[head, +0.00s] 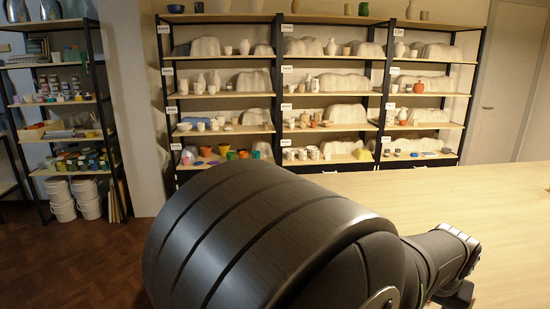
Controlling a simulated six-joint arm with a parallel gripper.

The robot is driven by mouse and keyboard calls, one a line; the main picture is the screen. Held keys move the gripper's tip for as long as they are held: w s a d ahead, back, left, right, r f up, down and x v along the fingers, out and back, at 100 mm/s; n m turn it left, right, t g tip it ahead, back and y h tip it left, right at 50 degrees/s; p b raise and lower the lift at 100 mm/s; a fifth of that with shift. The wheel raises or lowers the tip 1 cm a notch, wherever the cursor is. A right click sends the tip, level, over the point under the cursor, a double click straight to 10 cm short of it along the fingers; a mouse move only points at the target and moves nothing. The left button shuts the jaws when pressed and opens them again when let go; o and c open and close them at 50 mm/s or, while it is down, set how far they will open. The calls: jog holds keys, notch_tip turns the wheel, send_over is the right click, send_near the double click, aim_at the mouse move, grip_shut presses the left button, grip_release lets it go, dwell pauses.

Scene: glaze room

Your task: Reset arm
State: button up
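My own arm fills the lower middle of the head view. A large dark ribbed cylindrical link is closest to the camera, and a narrower dark segment runs from it to the right, over the wooden table (345,188). I see no gripper fingers. The gripper is either out of the picture or hidden behind my arm. Nothing held shows.
Behind the table, a wide shelf unit (246,95) holds pots, vases and pale draped-looking forms. A second shelf unit (50,63) at left carries jars and boxes, with white buckets (60,198) below. The visible tabletop is bare. A door (500,95) stands at right.

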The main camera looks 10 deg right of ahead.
jog(key=w+f, duration=0.1)
jog(key=w, duration=0.1)
jog(key=w+a+f, duration=0.1)
jog(key=w+f, duration=0.1)
jog(key=w+a+f, duration=0.1)
jog(key=w, duration=0.2)
jog(key=shift+f, duration=0.15)
jog(key=f, duration=0.1)
jog(key=w+f, duration=0.1)
jog(key=f, duration=0.1)
jog(key=shift+w+a, duration=0.2)
jog(key=shift+w, duration=0.1)
jog(key=shift+f, duration=0.65)
jog(key=shift+r, duration=0.1)
jog(key=shift+r, duration=0.2)
jog(key=r, duration=0.1)
jog(key=s+r, duration=0.1)
jog(key=r, duration=0.1)
jog(key=shift+s+d+r, duration=0.15)
jog(key=shift+d+r, duration=0.1)
jog(key=shift+r, duration=0.05)
jog(key=s+d+r, duration=0.5)
jog(key=s, duration=0.3)
jog(key=shift+s+d+r+m, duration=0.2)
jog(key=shift+d+r+m, duration=0.05)
jog(key=shift+m, duration=0.15)
